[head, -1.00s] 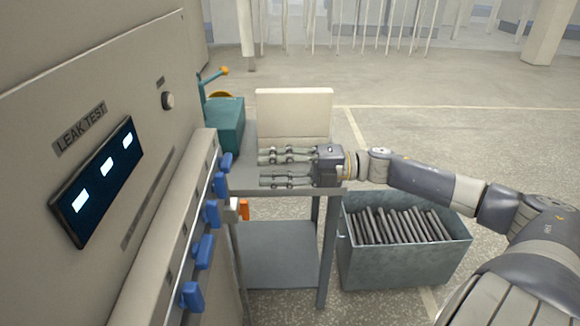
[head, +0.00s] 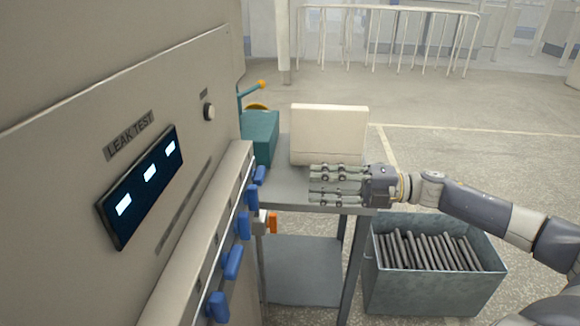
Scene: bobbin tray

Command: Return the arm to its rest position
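My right gripper (head: 312,185) reaches in from the right, over the top of the grey cart (head: 290,190). Its two jointed fingers point left and stand apart. No object shows between them. The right arm (head: 480,208) stretches from the right edge above the metal bin. My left gripper is out of view.
A leak-test machine (head: 75,150) with a lit panel and several blue levers fills the left. A cream box (head: 330,130) and a teal device (head: 260,135) are on the cart. A metal bin (head: 430,290) of dark rods stands right. Open floor lies behind.

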